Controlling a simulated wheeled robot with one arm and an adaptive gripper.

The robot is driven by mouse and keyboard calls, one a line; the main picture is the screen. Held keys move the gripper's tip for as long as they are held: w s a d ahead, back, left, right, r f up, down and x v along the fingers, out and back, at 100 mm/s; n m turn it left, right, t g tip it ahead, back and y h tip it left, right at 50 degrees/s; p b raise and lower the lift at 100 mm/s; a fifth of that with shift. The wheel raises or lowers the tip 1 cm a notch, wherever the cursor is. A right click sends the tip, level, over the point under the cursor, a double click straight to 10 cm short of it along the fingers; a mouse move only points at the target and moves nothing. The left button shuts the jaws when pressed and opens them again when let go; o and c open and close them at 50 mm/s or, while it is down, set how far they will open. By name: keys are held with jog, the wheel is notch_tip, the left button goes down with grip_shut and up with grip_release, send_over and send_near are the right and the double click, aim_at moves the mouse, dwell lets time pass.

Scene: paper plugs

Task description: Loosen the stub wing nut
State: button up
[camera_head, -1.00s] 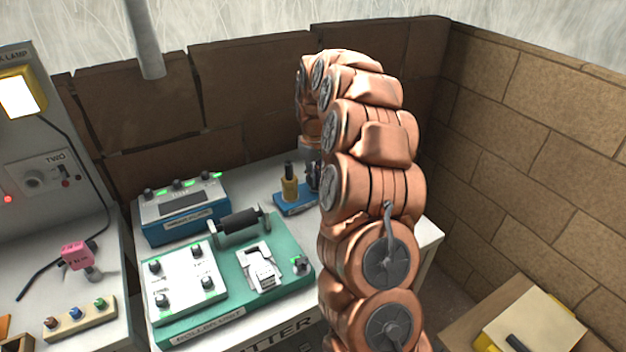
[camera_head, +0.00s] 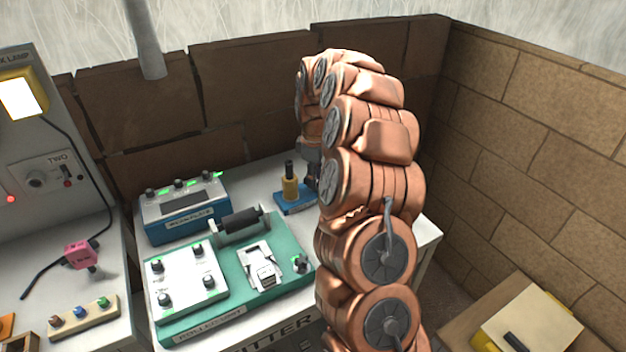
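A small blue stand (camera_head: 292,204) with a yellow cylinder (camera_head: 290,188) and a black upright top (camera_head: 289,168) sits at the back of the white bench. It may be the stub, but I cannot make out a wing nut on it. My gripper (camera_head: 313,182) points down just right of the yellow cylinder, close to the stand. Its fingers are dark, small and partly hidden by my copper arm. I cannot tell whether they touch anything or are open or shut.
A green roller unit (camera_head: 232,312) with a black roller (camera_head: 240,221) fills the bench's front. A blue box with knobs (camera_head: 185,212) stands behind it. Brick walls close off the back and right. At left, a pink block (camera_head: 80,254) stands on another bench.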

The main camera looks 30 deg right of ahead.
jog(key=shift+r, duration=0.15)
dwell(0.3)
jog(key=shift+r+p, duration=0.3)
jog(key=shift+r, duration=1.6)
jog(key=shift+r+p, duration=0.5)
jog(key=shift+r, duration=1.5)
notch_tip(320, 180, up, 12)
